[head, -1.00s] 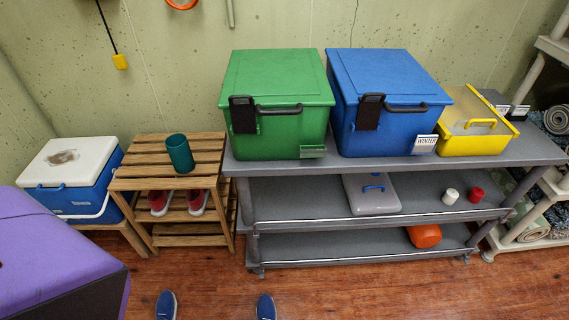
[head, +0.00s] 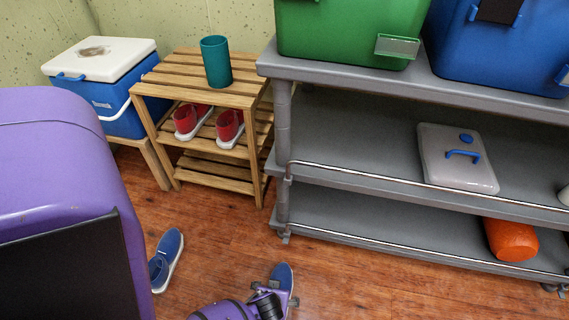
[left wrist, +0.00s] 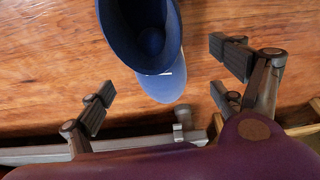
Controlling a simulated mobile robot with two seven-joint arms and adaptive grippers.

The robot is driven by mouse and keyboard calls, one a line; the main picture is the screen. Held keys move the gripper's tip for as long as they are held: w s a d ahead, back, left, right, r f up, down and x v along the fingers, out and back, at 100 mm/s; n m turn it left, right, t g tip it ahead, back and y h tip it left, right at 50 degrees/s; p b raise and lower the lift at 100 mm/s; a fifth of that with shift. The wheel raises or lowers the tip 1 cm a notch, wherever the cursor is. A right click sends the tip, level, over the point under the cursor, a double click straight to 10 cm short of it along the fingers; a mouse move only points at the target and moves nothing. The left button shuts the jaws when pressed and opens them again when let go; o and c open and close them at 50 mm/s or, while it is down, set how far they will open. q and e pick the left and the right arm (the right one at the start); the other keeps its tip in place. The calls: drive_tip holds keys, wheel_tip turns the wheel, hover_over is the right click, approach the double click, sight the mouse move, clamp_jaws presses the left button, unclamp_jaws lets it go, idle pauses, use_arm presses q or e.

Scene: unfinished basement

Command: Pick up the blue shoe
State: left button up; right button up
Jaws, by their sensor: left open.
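Two blue shoes with light soles are on the wooden floor in the head view. One blue shoe (head: 168,258) lies at lower left. The other blue shoe (head: 282,276) is at bottom centre, partly hidden by my left gripper (head: 272,300). In the left wrist view a blue shoe (left wrist: 160,85) shows from above, its dark opening toward the top edge. My left gripper (left wrist: 165,90) is open, with its fingers to either side of the shoe's lower end. Nothing is held; whether a finger touches the shoe I cannot tell. My right gripper is not in view.
A grey shelf unit (head: 340,165) stands just behind the shoes. A wooden rack (head: 245,95) holds red shoes (head: 229,126) and a teal cup (head: 216,62). A blue cooler (head: 115,110) is at far left. The floor between the two blue shoes is clear.

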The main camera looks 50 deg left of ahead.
use_arm(q)
drive_tip(key=b+x, duration=0.4)
drive_tip(key=x, duration=0.3)
drive_tip(key=shift+w+f+b, duration=0.25)
drive_tip(key=shift+f+b, duration=0.05)
drive_tip(key=shift+b, duration=0.1)
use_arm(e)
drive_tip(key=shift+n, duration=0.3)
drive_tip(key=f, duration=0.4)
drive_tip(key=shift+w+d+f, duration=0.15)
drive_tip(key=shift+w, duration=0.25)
use_arm(q)
drive_tip(key=shift+r, duration=0.1)
drive_tip(key=shift+c, duration=0.5)
drive_tip(key=shift+w, duration=0.1)
drive_tip(key=c, duration=1.4)
drive_tip(key=shift+o, duration=0.2)
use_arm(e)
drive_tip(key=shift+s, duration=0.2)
use_arm(q)
drive_tip(key=shift+r, duration=0.15)
